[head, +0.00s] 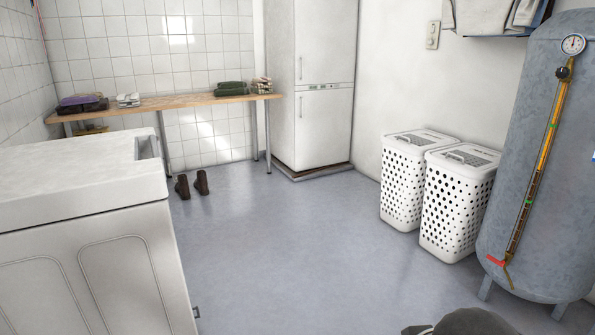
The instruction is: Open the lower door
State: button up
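A tall white fridge-freezer (280,80) stands against the back wall, right of the bench. Its lower door (325,130) is below a narrow dark panel strip and looks shut. A slim vertical handle (300,107) is on the left side of the lower door. The upper door (328,40) also looks shut and has a similar handle on its left side. My gripper is not in view. A dark grey rounded shape, seemingly part of my arm, shows at the bottom right edge, well away from the fridge-freezer.
Two white perforated laundry baskets (404,185) stand along the right wall. A grey tank (535,150) with a gauge is at far right. A white cabinet-like unit (80,190) fills the left foreground. Dark shoes (192,185) stand near the wooden bench (180,101). The middle floor is clear.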

aim_at(322, 118)
jog(key=i, duration=5.15)
jog(key=i+j+z, duration=0.2)
jog(key=i, duration=0.8)
